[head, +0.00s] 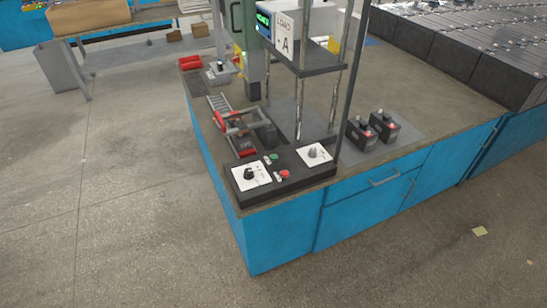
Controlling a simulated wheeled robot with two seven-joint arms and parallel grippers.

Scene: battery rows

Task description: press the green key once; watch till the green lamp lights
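A small green key (272,157) sits on the top of a dark control box (305,172) at the front corner of the blue bench. A red key (285,174) is nearer the front edge, between two white dial plates. The left plate has a black knob (249,174) and the right plate has a grey knob (314,152). I cannot make out a separate green lamp or whether one is lit. A meter (263,21) above shows green lit characters. Neither of my grippers is in view.
A metal frame with a shelf (311,62) and a sign reading "LOAD A" (284,38) rises behind the control box. Two black batteries (372,131) stand to its right. A red clamp-like tool (240,145) lies behind it. Floor (130,220) in front and left is clear.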

